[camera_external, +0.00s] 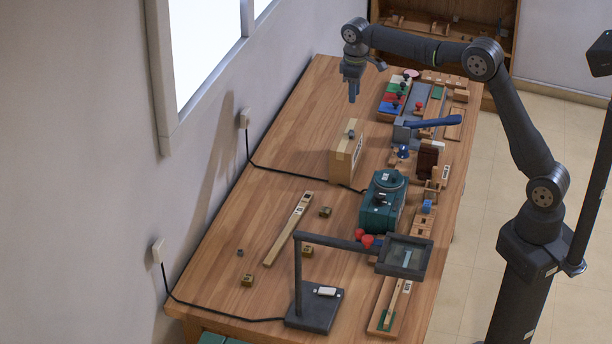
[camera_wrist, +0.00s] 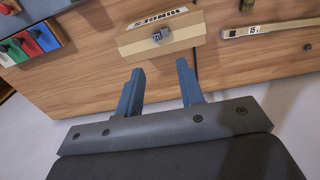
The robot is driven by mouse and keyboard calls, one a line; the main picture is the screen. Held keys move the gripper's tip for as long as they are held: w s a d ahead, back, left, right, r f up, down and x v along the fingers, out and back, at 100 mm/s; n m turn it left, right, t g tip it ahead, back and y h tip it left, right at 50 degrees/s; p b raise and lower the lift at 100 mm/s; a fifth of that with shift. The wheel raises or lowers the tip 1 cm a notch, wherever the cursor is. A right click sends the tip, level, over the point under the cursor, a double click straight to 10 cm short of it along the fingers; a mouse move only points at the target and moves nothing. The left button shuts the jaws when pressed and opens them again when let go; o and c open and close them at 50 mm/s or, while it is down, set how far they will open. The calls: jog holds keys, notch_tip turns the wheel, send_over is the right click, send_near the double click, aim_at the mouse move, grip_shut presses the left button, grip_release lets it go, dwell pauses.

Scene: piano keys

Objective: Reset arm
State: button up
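My gripper (camera_external: 352,92) hangs fingers down above the far part of the wooden table (camera_external: 285,150), at the left of the colored blocks. In the wrist view its two blue-grey fingers (camera_wrist: 160,92) are spread apart with only bare wood between them, so it is open and empty. My arm reaches over from the right side with its links raised. The fingers touch nothing that I can see. A cardboard box (camera_external: 345,150) stands nearest to the gripper; it also shows in the wrist view (camera_wrist: 190,36), with a small dark piece on top.
A board with colored panels (camera_external: 396,98) lies at the back right. A blue-handled tool (camera_external: 428,123), a green machine (camera_external: 380,205) and a magnifier lamp (camera_external: 318,305) stand along the table. A long wooden strip (camera_external: 288,228) lies near small blocks. The far left table area is clear.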

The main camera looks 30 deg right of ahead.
aim_at(350, 137)
notch_tip(350, 137, down, 12)
jog(key=shift+f, duration=0.15)
notch_tip(350, 137, up, 2)
jog(key=shift+r, duration=1.05)
